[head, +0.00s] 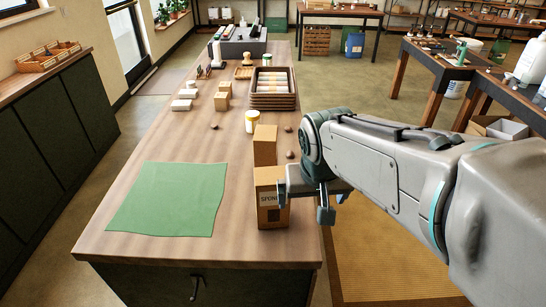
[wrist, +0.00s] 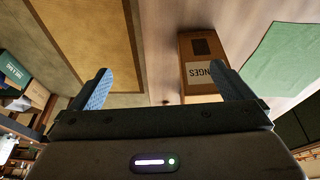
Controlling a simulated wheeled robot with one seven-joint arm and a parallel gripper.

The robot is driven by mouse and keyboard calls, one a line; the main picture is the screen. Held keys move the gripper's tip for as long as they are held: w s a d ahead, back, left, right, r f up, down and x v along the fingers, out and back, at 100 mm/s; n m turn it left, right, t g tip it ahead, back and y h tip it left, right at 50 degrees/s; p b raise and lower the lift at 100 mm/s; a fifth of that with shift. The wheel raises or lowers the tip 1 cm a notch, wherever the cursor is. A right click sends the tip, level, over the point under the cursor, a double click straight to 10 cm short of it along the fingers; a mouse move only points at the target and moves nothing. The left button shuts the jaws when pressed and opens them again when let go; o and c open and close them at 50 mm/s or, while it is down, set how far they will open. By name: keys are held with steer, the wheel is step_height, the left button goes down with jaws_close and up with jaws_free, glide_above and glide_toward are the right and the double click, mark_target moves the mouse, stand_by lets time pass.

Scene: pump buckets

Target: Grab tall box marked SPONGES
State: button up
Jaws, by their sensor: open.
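The tall box marked SPONGES (head: 270,215) is brown cardboard with a pale label. It stands upright near the counter's front right corner. In the wrist view the box (wrist: 200,46) is right of centre, with "NGES" readable and the rest of the label hidden behind the right finger. My gripper (head: 303,202) is open and empty. In the head view one finger overlaps the box's right side and the other hangs to the right, near the counter edge. In the wrist view the gap between the fingers (wrist: 159,70) lies mostly left of the box. I cannot tell whether the finger touches it.
Another cardboard box (head: 265,146) stands just behind. A flat green cloth (head: 168,198) lies left on the wooden counter (head: 125,250). The floor is right of it.

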steer(key=p, duration=0.3)
glide_toward(271, 175)
steer(key=shift+t+y, duration=0.3)
steer(key=x, duration=0.7)
steer(key=shift+s+d+f, duration=0.2)
steer(key=shift+f, duration=0.15)
steer(key=shift+s+p+x, duration=0.15)
steer(key=shift+p+x, duration=0.15)
steer(key=shift+x, duration=1.25)
steer(key=shift+s+p+x, duration=0.15)
steer(key=shift+p+x, duration=0.1)
steer(key=shift+x, duration=1.3)
steer(key=shift+d+f, duration=0.1)
steer(key=shift+d, duration=0.05)
steer(key=c, duration=1.1)
steer(key=shift+c, duration=0.2)
